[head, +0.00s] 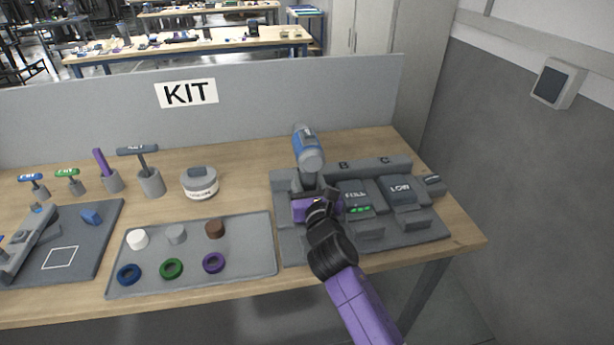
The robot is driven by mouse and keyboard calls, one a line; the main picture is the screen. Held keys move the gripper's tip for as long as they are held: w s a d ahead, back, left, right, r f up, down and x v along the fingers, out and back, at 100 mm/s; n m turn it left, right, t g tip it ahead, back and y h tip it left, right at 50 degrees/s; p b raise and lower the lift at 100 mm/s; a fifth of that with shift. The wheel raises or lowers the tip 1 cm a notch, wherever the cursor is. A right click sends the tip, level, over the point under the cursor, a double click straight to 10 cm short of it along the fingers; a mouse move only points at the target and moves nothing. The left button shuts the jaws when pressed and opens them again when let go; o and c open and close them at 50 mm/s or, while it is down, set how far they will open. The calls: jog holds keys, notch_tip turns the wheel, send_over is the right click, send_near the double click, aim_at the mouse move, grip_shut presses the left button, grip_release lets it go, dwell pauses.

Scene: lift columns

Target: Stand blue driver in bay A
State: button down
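The blue driver (307,148), a grey and blue power tool, is upright at the left end of the grey dock (437,228). Its handle runs down toward my gripper. The labels B and C show on the dock's back ledge; no A label is visible, and the driver covers part of the ledge there. My gripper (308,196), with a purple body, is at the driver's lower end, over the dock's left bay. The fingers and the driver's base are largely hidden, so I cannot tell whether the gripper holds it or whether the driver rests in the bay.
A pack marked FULL (356,194) with green lights and one marked LOW (401,190) sit in the dock. Left are a grey tray (250,245) with rings and caps, a round container (200,183) and upright tools. A grey KIT panel (260,105) stands behind.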

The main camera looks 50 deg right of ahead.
jog(key=shift+f, duration=0.1)
dwell(0.7)
jog(key=c, duration=0.8)
grip_release()
jog(key=shift+c, duration=0.2)
jog(key=shift+f, duration=0.3)
jog(key=shift+r+b+v, duration=0.2)
jog(key=shift+b+v, duration=0.25)
jog(key=shift+v, duration=3.45)
